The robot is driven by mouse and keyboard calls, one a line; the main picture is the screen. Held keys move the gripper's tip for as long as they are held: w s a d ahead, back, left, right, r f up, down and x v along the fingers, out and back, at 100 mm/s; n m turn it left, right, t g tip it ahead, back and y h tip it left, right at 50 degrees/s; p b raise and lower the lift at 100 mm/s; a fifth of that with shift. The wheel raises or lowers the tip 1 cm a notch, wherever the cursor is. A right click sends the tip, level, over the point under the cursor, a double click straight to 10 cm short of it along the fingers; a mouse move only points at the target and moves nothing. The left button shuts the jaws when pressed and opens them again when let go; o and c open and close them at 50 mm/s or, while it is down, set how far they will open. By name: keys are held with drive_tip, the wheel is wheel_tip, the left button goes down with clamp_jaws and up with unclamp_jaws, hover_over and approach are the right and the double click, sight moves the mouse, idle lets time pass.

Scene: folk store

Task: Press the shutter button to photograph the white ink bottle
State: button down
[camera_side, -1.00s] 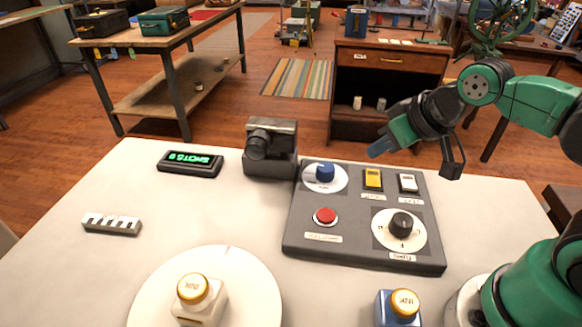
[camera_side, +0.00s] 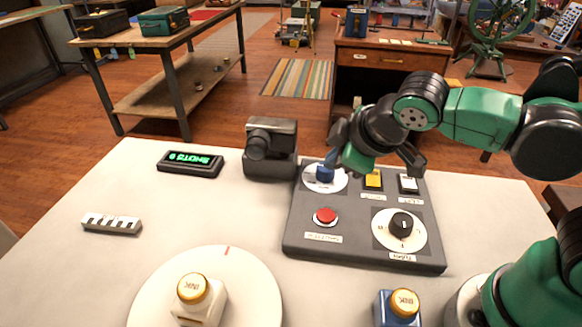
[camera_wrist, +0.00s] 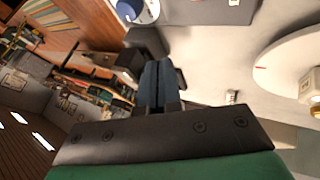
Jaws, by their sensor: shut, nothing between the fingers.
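A red button (camera_side: 325,215) sits on the grey control panel (camera_side: 300,235), with a label below too small to read. The white ink bottle (camera_side: 205,302), gold-capped, stands on the round white turntable (camera_side: 255,290); it shows partly at the right edge of the wrist view (camera_wrist: 311,86). The black camera (camera_side: 270,148) stands behind the turntable, left of the panel. My gripper (camera_side: 331,160) is shut and empty, low at the blue knob (camera_side: 325,173) behind the red button. Touch cannot be told. Its blue fingers also show in the wrist view (camera_wrist: 153,85).
The panel also holds a yellow switch (camera_side: 373,179), a white switch (camera_side: 408,184) and a black dial (camera_side: 401,224). A blue ink bottle (camera_side: 398,309) stands in front of the panel. A display (camera_side: 190,163) reads SHOTS 0. A striped bar (camera_side: 111,223) lies at left.

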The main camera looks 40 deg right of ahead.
sight(328, 216)
drive_tip(key=shift+f, duration=4.3)
drive_tip(key=shift+r, duration=2.5)
drive_tip(key=shift+d, duration=0.1)
drive_tip(key=s+d+r+m, duration=0.2)
drive_tip(key=d+r+m, duration=0.2)
drive_tip(key=d+m, duration=0.2)
drive_tip(key=shift+s+d+r+m+y, duration=0.2)
drive_tip(key=shift+s+m+y, duration=0.1)
drive_tip(key=shift+m, duration=0.7)
